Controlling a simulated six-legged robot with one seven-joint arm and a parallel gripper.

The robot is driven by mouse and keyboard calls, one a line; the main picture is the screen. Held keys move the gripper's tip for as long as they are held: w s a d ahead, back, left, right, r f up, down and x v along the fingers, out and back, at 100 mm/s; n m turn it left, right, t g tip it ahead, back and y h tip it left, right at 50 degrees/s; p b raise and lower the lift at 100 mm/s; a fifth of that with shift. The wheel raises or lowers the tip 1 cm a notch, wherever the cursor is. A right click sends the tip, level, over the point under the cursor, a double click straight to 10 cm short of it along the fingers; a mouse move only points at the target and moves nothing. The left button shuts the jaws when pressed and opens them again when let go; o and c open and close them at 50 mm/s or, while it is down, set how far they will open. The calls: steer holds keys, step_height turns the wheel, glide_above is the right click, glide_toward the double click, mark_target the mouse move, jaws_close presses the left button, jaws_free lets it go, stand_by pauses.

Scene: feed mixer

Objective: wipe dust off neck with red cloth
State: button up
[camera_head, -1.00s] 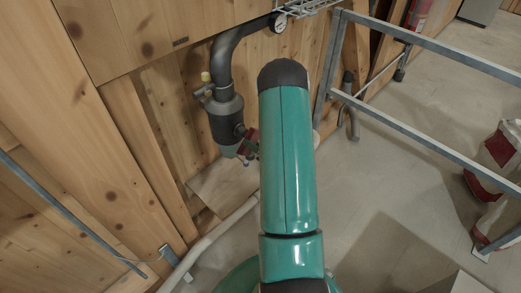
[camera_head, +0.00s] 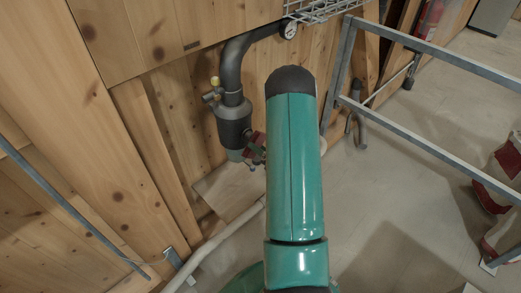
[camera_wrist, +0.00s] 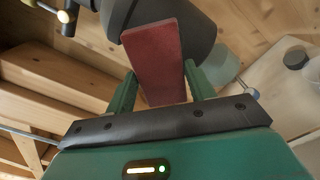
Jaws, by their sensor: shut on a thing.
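My gripper (camera_wrist: 158,88) is shut on the red cloth (camera_wrist: 152,60), a flat dark-red piece that sticks up between the two green fingers in the wrist view. In the head view the cloth (camera_head: 254,137) is small and partly hidden by my green arm. A dark grey cylinder (camera_head: 234,123) hangs from a curved pipe (camera_head: 232,64); I cannot tell which part is the neck. The cloth is close to the cylinder's lower right side. In the wrist view the cylinder (camera_wrist: 195,25) is behind the cloth's tip; I cannot tell whether they touch. No dust can be made out.
A yellow-tipped valve (camera_head: 213,91) sticks out left of the cylinder. A wooden wall (camera_head: 150,130) stands close behind. A metal frame (camera_head: 430,143) and red-white sack (camera_head: 500,185) are at right, with open floor between.

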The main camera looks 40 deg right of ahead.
mark_target(264, 141)
steer(key=shift+w, duration=0.85)
steer(key=d, duration=0.4)
steer(key=shift+w, duration=0.1)
stand_by(0.4)
steer(key=shift+a, duration=0.1)
steer(key=shift+w+a, duration=0.15)
steer(key=shift+a, duration=1.85)
steer(key=shift+a+r, duration=0.1)
steer(key=shift+c, duration=0.4)
steer(key=shift+w, duration=0.1)
